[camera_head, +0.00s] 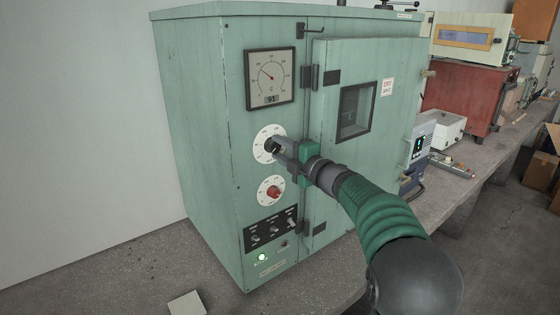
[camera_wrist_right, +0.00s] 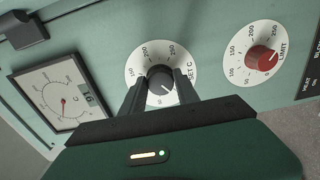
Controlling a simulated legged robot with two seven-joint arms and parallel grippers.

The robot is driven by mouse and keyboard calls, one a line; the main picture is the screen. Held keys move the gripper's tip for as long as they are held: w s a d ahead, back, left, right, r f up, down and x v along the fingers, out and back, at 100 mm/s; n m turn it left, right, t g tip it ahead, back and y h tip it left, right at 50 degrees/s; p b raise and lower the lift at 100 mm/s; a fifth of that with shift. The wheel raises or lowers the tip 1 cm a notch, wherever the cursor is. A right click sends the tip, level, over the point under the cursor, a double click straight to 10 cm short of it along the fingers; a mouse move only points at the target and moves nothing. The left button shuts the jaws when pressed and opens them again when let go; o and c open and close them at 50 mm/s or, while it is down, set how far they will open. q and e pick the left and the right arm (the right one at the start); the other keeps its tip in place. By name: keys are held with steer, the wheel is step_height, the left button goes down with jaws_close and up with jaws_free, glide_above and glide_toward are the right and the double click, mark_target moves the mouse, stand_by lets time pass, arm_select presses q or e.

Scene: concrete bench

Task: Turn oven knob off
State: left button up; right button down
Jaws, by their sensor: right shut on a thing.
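The green oven (camera_head: 220,110) stands on the bench. Its dark upper knob (camera_head: 270,144) sits on a round white dial; in the right wrist view the knob (camera_wrist_right: 161,82) shows between the fingers, on a dial marked "SET C". My right gripper (camera_head: 275,147) is shut on this knob, one finger on each side. Below it, a red knob (camera_head: 273,192) sits on a second white dial; in the right wrist view this red knob (camera_wrist_right: 261,58) is on the dial marked "LIMIT". My left gripper is not in view.
A temperature gauge (camera_head: 270,77) is above the knobs. A switch panel (camera_head: 271,229) and a lit green lamp (camera_head: 262,257) are below. The oven door (camera_head: 385,130) is to the right of my gripper. A small pale block (camera_head: 187,303) lies on the bench in front.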

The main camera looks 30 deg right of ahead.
steer(key=shift+a+f+n+b, duration=0.1)
steer(key=shift+f+n+b, duration=0.35)
steer(key=shift+n+b, duration=0.45)
steer(key=c, duration=1.2)
jaws_free()
steer(key=shift+r, duration=0.1)
steer(key=shift+o, duration=1.3)
steer(key=shift+w, duration=0.2)
steer(key=shift+r, duration=0.15)
steer(key=s, duration=0.5)
steer(key=s+d+b, duration=0.1)
steer(key=s, duration=0.5)
steer(key=s+b, duration=0.1)
steer(key=s, duration=0.4)
steer(key=shift+s+d, duration=0.2)
steer(key=shift+s, duration=0.15)
